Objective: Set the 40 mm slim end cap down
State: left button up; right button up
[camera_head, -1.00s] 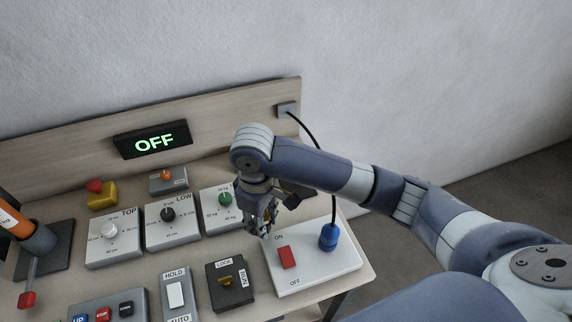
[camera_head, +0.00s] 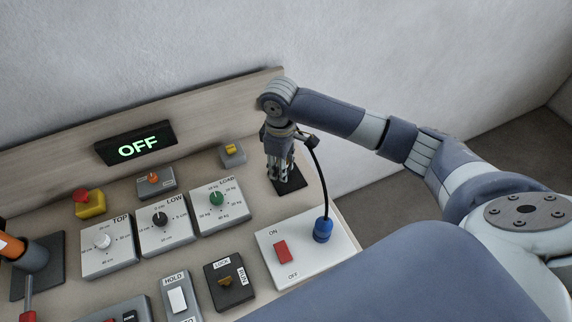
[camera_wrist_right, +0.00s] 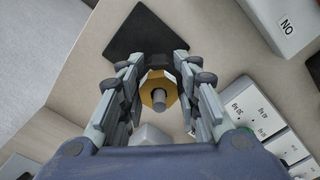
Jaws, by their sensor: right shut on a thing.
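The end cap (camera_wrist_right: 160,88) looks like a brass-coloured angular piece with a grey stem, seen in the right wrist view. My right gripper (camera_wrist_right: 158,84) is shut on it, with a finger on each side. In the head view my right gripper (camera_head: 281,176) points down at the black square pad (camera_head: 294,183) at the back right of the table. The cap is hard to make out there among the fingers. The pad also shows in the right wrist view (camera_wrist_right: 145,32). I cannot tell whether the cap touches anything below. My left gripper is not in view.
A small grey box with a yellow knob (camera_head: 232,153) stands just left of the pad. The LOAD dial panel (camera_head: 232,211) and the white ON/OFF panel (camera_head: 320,258) with a blue plug (camera_head: 323,229) are nearer. A black cable (camera_head: 321,165) hangs close on the right.

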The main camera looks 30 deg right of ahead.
jog(key=shift+w+d, duration=0.15)
jog(key=shift+d, duration=0.3)
jog(key=shift+w+d+f+p, duration=0.1)
jog(key=shift+w+d+p, duration=0.2)
jog(key=shift+d, duration=0.25)
notch_tip(320, 180, down, 3)
jog(key=shift+r+p, duration=0.2)
jog(key=shift+p, duration=0.3)
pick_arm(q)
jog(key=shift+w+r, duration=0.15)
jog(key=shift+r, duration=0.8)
pick_arm(e)
jog(key=shift+a+f, duration=0.1)
jog(key=shift+f, duration=0.3)
jog(key=o, duration=1.1)
jog(key=shift+f, duration=0.15)
jog(key=shift+c, duration=0.2)
pick_arm(q)
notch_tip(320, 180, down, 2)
jog(key=shift+b, duration=0.95)
pick_arm(e)
notch_tip(320, 180, up, 12)
jog(key=shift+r, duration=0.15)
